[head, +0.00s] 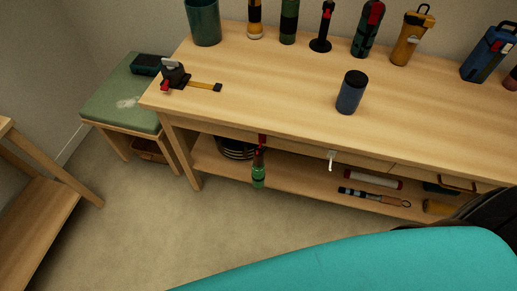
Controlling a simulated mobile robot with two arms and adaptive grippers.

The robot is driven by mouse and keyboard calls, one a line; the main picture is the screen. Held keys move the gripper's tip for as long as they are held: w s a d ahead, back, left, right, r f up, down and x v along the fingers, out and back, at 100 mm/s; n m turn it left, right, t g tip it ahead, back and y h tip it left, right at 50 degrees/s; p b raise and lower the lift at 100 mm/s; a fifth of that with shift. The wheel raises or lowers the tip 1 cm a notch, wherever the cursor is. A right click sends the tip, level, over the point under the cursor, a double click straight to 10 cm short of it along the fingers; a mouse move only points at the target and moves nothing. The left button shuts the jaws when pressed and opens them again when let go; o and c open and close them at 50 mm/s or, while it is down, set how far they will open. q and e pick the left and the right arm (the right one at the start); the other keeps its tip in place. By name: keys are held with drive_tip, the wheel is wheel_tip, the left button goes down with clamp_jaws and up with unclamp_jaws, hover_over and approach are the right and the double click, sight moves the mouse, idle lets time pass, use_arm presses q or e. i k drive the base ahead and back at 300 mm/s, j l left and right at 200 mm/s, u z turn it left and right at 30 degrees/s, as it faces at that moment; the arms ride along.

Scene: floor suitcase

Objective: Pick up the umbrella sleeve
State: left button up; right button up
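I cannot tell for certain which thing is the umbrella sleeve. A dark, slim long item (358,193) with a brownish end and a ring lies on the low shelf under the table. A pale roll with dark red ends (373,179) lies just behind it. A green and dark item with a red top (258,172) stands or hangs at the shelf's front edge. A dark blue cylinder with a black top (351,93) stands upright on the tabletop. Neither of my grippers is in view.
The wooden table (270,85) carries several bottles along its back and a tape-measure-like tool (174,76) at its left end. A green-cushioned bench (112,101) stands left. A large teal surface (400,262) fills the lower right. Carpet (190,230) between is clear.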

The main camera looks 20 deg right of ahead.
sight(354, 85)
drive_tip(key=z, duration=1.35)
